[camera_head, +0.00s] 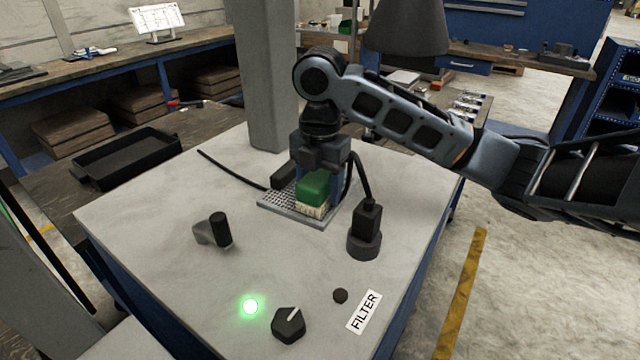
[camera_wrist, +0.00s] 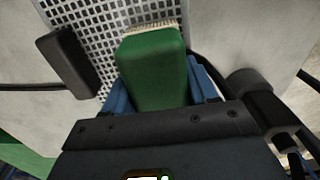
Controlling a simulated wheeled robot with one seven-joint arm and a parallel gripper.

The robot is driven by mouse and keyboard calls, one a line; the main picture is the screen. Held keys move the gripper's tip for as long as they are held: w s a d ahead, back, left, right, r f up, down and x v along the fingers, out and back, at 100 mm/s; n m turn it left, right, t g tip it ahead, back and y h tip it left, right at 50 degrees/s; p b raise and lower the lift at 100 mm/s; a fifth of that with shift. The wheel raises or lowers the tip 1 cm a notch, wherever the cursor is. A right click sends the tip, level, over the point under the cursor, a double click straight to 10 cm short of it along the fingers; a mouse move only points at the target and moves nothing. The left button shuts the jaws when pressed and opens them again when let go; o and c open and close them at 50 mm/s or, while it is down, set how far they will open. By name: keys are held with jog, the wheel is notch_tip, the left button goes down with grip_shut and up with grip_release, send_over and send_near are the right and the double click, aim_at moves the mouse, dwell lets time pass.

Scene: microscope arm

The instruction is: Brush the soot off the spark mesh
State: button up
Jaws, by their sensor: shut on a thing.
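The spark mesh (camera_head: 278,205) is a light grey perforated plate on the table's top, below my gripper. It also shows in the wrist view (camera_wrist: 95,28), with dark holes; I cannot make out soot on it. A green brush (camera_head: 313,188) with pale bristles stands over the mesh, bristles downward. In the wrist view the green brush body (camera_wrist: 152,75) lies between blue fingers, with its bristle edge toward the mesh. My gripper (camera_head: 322,185) is shut on the brush. I cannot tell whether the bristles touch the mesh. Part of the mesh is hidden by the brush and gripper.
A black plug with a cable (camera_head: 366,222) stands right of the mesh. A dark handle (camera_head: 218,230) is at left. A lit green lamp (camera_head: 250,306), black knob (camera_head: 288,325) and FILTER label (camera_head: 364,312) are at the front. A grey column (camera_head: 268,80) rises behind.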

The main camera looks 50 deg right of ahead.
jog(key=shift+d+f, duration=0.15)
jog(key=shift+w+d+b, duration=0.15)
jog(key=shift+d+b, duration=0.15)
jog(key=shift+d, duration=0.8)
jog(key=shift+w+d+b, duration=0.2)
jog(key=shift+d+b, duration=0.1)
jog(key=shift+d, duration=0.95)
jog(key=shift+a, duration=0.1)
jog(key=shift+s+a+f, duration=0.1)
jog(key=shift+s+a, duration=0.1)
jog(key=shift+a, duration=1)
jog(key=shift+a, duration=0.1)
